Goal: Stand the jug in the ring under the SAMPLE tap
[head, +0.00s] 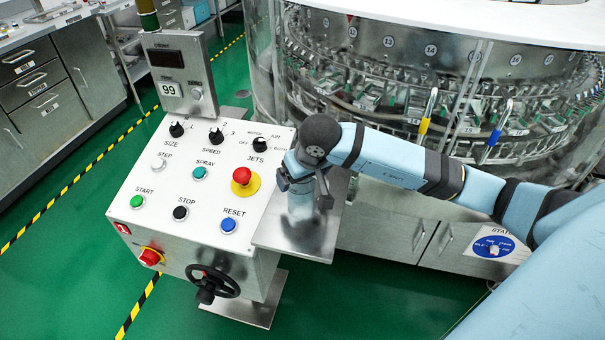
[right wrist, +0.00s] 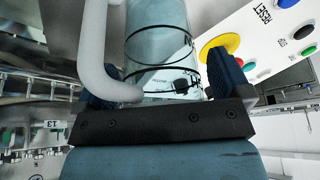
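The jug (right wrist: 160,45) is a clear, bluish vessel with black bands and a pale grey handle (right wrist: 95,50), seen close up in the right wrist view. My right gripper (right wrist: 163,85) has one finger on each side of the jug, both pads appearing to press its wall. In the head view my right gripper (head: 303,190) is above the steel side shelf of the control console, and the jug (head: 300,207) shows partly below it. I cannot tell whether the jug's base touches the shelf. My left gripper is not in view. I cannot make out the SAMPLE tap or its ring.
The white control panel (head: 190,215) with knobs and buttons stands just left of the shelf (head: 270,238). A black handwheel (head: 213,284) sticks out below. The round glass-walled washer (head: 375,90) fills the back right. Green floor (head: 60,290) is free at left.

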